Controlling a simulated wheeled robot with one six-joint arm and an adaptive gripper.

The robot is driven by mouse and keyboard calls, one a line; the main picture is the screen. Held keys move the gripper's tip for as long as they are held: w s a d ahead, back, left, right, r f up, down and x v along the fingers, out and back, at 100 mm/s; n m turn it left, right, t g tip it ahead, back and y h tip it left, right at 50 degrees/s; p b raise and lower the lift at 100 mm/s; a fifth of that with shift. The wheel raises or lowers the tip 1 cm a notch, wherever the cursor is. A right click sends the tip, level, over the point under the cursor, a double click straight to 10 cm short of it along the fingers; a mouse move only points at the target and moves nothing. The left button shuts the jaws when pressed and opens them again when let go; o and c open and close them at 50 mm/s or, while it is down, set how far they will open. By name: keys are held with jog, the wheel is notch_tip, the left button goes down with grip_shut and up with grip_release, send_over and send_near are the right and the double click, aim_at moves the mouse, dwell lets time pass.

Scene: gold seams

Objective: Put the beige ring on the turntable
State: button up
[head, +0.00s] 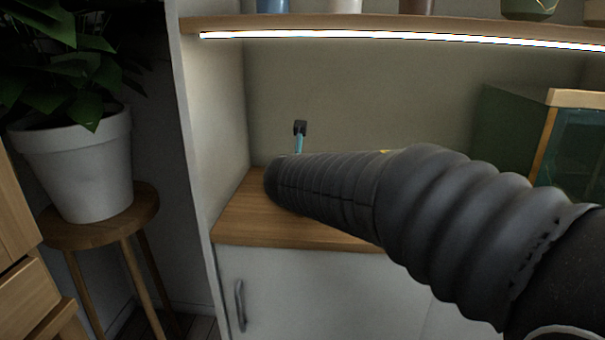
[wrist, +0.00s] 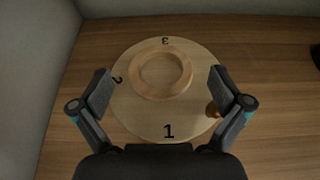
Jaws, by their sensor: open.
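In the wrist view a round pale wooden turntable (wrist: 145,117) lies on the wooden surface, marked 1, 2 and 3. A beige ring (wrist: 160,95) lies flat on it, off-centre toward the 3. My gripper (wrist: 160,74) is open above the turntable, its fingers apart on either side of the ring and not touching it. In the head view my arm hides the turntable and the ring.
The wooden counter (head: 240,222) sits in a niche with a wall on its left and a lit shelf (head: 400,26) above. A green glass-fronted case (head: 515,125) stands at the right. A dark thing (wrist: 316,56) shows at the wrist view's right edge. A potted plant (head: 75,160) stands left, outside the niche.

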jog(key=v, duration=0.9)
jog(key=s+d+m, duration=0.1)
jog(key=d+m, duration=0.1)
jog(key=d, duration=0.1)
jog(key=s+d+f+m+g+h, duration=0.1)
jog(key=d+m, duration=0.1)
jog(key=d, duration=0.1)
jog(key=s+d+f+m, duration=0.1)
jog(key=d+m, duration=0.2)
jog(key=shift+s+f+g+h+p, duration=0.2)
jog(key=shift+g+h+p, duration=0.1)
jog(key=shift+g, duration=0.1)
jog(key=s+d+f+m+g, duration=0.2)
jog(key=s+d+f+m, duration=0.2)
jog(key=s+d+m, duration=0.4)
jog(key=s+d+f+m+g, duration=0.35)
jog(key=s+m, duration=0.25)
jog(key=m, duration=0.3)
jog(key=s+f+m+y, duration=0.2)
jog(key=s+f+m, duration=0.3)
jog(key=s+m, duration=0.3)
jog(key=m, duration=0.3)
jog(key=shift+s+f+m+g, duration=0.3)
jog(key=shift+s+g, duration=0.05)
